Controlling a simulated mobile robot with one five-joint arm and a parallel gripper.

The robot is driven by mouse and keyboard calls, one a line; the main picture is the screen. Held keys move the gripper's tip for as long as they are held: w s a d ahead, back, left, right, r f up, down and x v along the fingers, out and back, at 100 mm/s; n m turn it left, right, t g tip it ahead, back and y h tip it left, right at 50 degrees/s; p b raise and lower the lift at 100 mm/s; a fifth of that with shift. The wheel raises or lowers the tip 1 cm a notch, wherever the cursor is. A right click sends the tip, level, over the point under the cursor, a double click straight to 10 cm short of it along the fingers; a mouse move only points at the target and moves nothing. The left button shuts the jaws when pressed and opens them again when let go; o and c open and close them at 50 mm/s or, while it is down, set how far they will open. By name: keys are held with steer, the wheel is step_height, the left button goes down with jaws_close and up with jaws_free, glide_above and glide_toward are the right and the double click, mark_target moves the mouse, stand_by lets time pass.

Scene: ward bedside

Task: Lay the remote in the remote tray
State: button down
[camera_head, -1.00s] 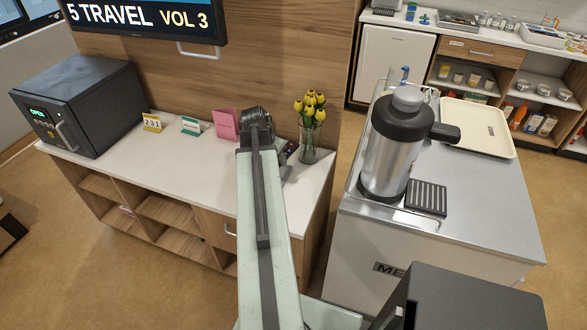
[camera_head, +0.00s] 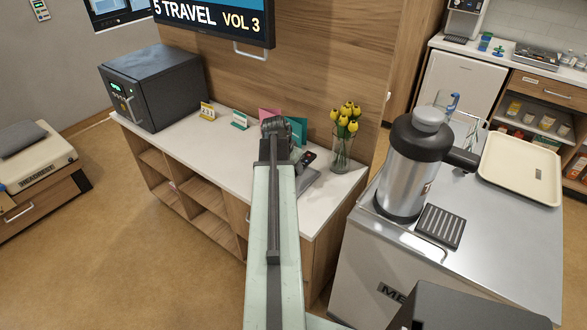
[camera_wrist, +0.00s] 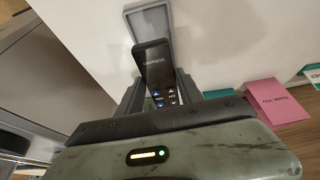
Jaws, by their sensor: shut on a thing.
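My gripper (camera_wrist: 158,92) is shut on the remote (camera_wrist: 154,64), a dark handset with light lettering and blue buttons. The remote stands up at a tilt between the two fingers; its lower end is partly hidden by the gripper. The grey remote tray (camera_wrist: 150,9) shows just behind and beyond the remote in the wrist view. I cannot tell whether the remote touches it. In the head view the remote (camera_head: 307,157) and the tray (camera_head: 309,180) show just right of my arm, on the white counter.
A vase of yellow tulips (camera_head: 342,150) stands close right of the tray. A pink card (camera_wrist: 273,101) and teal cards stand nearby. A black safe-like box (camera_head: 158,85) is at the counter's left. A steel cart with an urn (camera_head: 405,170) stands to the right.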

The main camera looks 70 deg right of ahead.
steer(key=shift+f+b, duration=2.25)
steer(key=shift+f, duration=0.15)
steer(key=shift+f+b, duration=1.7)
steer(key=c, duration=0.7)
jaws_free()
steer(key=shift+r, duration=0.15)
steer(key=p+v, duration=0.7)
steer(key=v, duration=0.1)
steer(key=shift+p, duration=0.3)
